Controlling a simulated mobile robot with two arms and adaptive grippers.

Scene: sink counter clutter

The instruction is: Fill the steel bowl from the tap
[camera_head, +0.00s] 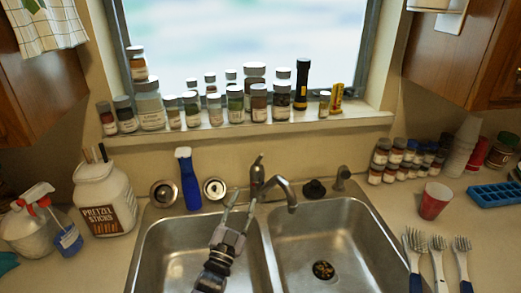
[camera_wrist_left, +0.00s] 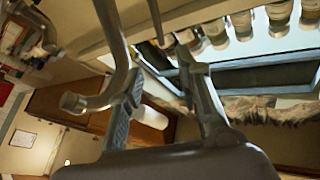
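The tap (camera_head: 284,188) stands behind the double sink, its spout curving over the right part. My left gripper (camera_head: 243,199) reaches up over the left basin, just in front of the tap base. Its two fingers are spread, with nothing seen between them. In the left wrist view, the curved spout (camera_wrist_left: 115,45) shows large beside one finger of the gripper (camera_wrist_left: 158,66); I cannot tell whether they touch. No water stream is visible. The steel bowl is not seen in either view. My right gripper is not in view.
The right basin (camera_head: 325,238) is empty apart from its drain. A pretzel tub (camera_head: 103,200) is left; a red cup (camera_head: 434,201) and several forks (camera_head: 438,255) are right. Jars line the sill.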

